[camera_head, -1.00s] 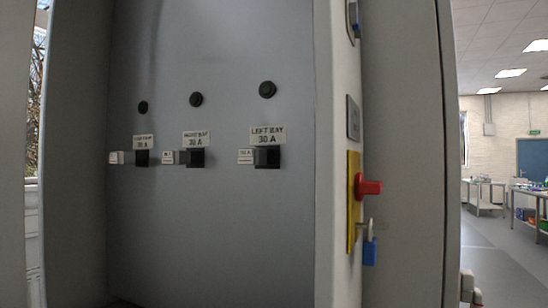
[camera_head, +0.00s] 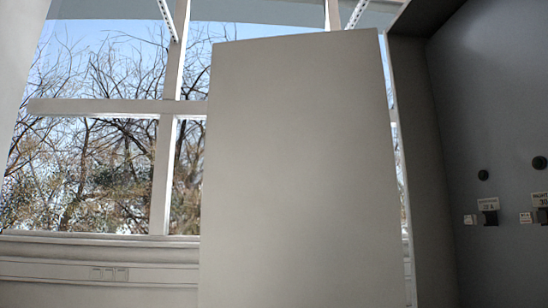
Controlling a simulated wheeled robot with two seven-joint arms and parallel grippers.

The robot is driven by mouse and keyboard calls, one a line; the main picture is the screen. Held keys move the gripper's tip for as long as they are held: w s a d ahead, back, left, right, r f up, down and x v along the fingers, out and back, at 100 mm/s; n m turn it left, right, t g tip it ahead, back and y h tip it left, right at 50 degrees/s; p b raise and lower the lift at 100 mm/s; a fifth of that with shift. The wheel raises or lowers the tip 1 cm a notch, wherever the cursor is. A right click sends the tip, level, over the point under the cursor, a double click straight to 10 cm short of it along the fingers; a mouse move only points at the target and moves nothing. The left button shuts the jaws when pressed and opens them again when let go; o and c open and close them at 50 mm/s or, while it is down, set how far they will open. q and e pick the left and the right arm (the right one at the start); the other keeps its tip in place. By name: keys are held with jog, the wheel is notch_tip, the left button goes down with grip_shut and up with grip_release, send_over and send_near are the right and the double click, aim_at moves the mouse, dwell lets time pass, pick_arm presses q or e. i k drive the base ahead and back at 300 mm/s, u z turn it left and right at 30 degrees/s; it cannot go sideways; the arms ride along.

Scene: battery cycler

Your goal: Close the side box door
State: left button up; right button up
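The side box door (camera_head: 302,170) is a plain light-grey panel standing open in the middle of the view. Its right edge meets the left wall of the side box (camera_head: 408,150). The box's dark grey inner panel (camera_head: 480,120) shows at the right, with black knobs, small labels and black switches on it. The door's lower edge is out of view. Neither of my grippers is in view.
A large window (camera_head: 100,160) with bare trees outside fills the left and back. A pale sill or wall panel (camera_head: 100,270) runs below it. A light vertical surface stands at the far left edge.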

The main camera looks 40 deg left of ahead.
aim_at(300, 204)
jog(key=k, duration=1)
jog(key=u, duration=1.9)
jog(key=i, duration=5.15)
jog(key=z, duration=4.35)
jog(key=i, duration=0.95)
jog(key=u, duration=0.05)
jog(key=k, duration=0.3)
